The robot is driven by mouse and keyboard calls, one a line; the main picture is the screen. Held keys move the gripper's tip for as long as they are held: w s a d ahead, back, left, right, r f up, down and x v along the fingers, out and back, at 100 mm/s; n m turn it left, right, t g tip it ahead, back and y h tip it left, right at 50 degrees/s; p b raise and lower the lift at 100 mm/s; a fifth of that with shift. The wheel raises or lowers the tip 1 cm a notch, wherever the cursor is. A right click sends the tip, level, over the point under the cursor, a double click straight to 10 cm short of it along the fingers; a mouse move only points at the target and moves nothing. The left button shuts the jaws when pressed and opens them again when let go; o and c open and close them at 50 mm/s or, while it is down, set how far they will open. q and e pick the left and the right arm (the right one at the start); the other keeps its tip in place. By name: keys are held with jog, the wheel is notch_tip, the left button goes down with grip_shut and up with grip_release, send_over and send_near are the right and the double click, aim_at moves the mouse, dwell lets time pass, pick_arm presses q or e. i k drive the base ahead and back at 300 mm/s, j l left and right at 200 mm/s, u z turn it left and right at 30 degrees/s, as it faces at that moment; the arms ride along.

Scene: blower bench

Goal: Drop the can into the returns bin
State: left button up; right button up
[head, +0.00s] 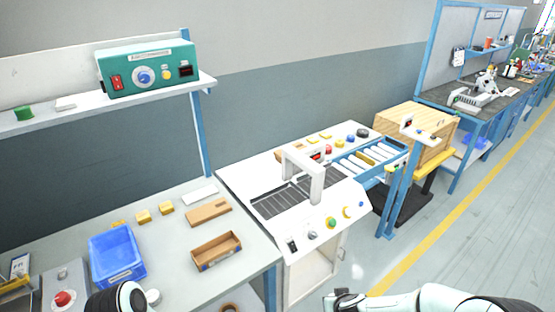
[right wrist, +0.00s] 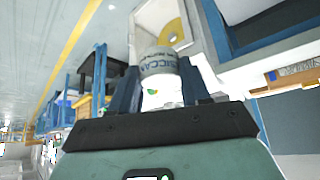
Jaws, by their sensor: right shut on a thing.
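In the right wrist view my right gripper (right wrist: 160,90) is shut on the can (right wrist: 158,64), a pale cylinder with a grey band and dark lettering. The can sits between the two dark fingers. In the head view my right arm lies along the bottom edge, and the can does not show there. A blue open bin (head: 117,272) stands on the left bench; no label shows that it is the returns bin. My left gripper is not in view; only a rounded part of my left arm shows at the bottom left.
On the grey bench (head: 180,285) are a brown open box (head: 216,251), yellow blocks (head: 144,216) and a red button (head: 64,298). A white machine (head: 318,180) stands to the right. A wooden crate (head: 425,128) is farther back. Open floor (head: 485,215) lies at the right.

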aim_at(125, 261)
jog(key=u, duration=2.85)
jog(key=l, duration=0.95)
jog(key=i+u, duration=0.05)
